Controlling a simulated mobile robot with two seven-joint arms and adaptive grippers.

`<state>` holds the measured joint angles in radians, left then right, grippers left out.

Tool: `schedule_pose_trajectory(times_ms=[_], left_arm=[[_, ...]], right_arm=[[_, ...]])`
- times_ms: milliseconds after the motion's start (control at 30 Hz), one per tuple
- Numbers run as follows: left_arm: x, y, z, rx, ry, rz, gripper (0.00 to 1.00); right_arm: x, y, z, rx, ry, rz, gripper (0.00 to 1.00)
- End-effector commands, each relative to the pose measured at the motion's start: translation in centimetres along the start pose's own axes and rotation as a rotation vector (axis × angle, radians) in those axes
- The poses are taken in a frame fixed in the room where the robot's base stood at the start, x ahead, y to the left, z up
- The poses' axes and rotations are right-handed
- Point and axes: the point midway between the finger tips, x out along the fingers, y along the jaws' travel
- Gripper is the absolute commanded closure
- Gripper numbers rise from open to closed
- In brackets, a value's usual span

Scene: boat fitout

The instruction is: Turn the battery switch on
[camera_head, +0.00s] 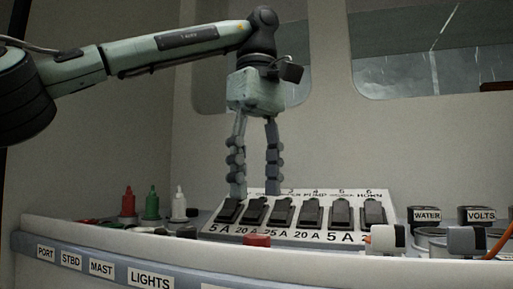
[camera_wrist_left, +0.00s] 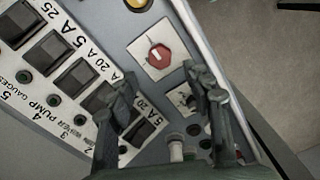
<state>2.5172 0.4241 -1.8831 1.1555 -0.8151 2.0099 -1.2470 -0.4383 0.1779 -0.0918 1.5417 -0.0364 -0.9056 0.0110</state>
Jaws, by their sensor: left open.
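The red rotary knob (camera_head: 257,240), which looks like the battery switch, sits at the front edge of the console, before the breaker panel. In the left wrist view the red knob (camera_wrist_left: 160,55) is on a white square plate with a pale pointer line; its marks are too small to read. My left gripper (camera_head: 256,191) is open and points down over the left end of the breaker panel. In the wrist view its fingers (camera_wrist_left: 160,86) are spread, with the knob beyond the tips and nothing held between them. My right gripper is not in view.
The breaker panel (camera_head: 300,236) has several black rocker switches. Red (camera_head: 128,204), green (camera_head: 152,206) and white (camera_head: 179,206) pointed items stand at left. Gauges marked WATER (camera_head: 427,215) and VOLTS (camera_head: 481,215) are at right. Another white plate (camera_wrist_left: 182,99) is partly hidden by a finger.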

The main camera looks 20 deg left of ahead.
Motion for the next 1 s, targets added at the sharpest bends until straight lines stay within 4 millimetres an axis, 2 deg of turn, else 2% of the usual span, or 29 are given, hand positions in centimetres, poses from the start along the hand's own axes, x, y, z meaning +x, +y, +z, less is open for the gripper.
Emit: schedule_pose_trajectory(times_ms=[33,167,400,600,1000], left_arm=[[-1.1,0.0,0.0,-0.005,0.005,0.006,0.49],[-2.9,0.0,0.0,-0.005,0.005,0.006,0.49],[-4.4,0.0,0.0,-0.003,0.001,-0.003,0.49],[-5.2,0.0,0.0,-0.001,0.000,0.004,0.49],[-5.2,0.0,0.0,0.000,-0.001,0.004,0.49]], right_arm=[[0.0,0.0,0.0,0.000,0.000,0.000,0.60],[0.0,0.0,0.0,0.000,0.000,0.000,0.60],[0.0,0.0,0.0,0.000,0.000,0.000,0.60],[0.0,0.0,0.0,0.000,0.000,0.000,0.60],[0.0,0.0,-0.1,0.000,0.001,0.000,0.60]])
